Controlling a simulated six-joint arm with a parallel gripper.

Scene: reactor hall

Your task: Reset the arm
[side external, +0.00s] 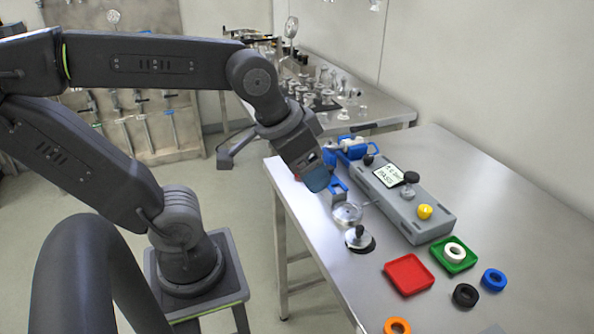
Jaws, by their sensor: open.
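My gripper (318,182) hangs at the end of my arm, pointing down and to the right, above the left edge of the steel table (480,178). Its blue-tipped end is small in the picture and the gap between the fingers is hard to see. No object shows in it. It is beside a blue fixture (352,150) and the grey box (412,208), which carries a white printed display (388,175), and it appears apart from both. How high it is above the table is hard to tell.
A red tray (409,275), a green tray (465,266) holding a white ring (455,253), and blue (494,279), black (466,295) and orange (397,327) rings are at the front. Metal discs (359,238) stand near the left edge. The table's right side is clear.

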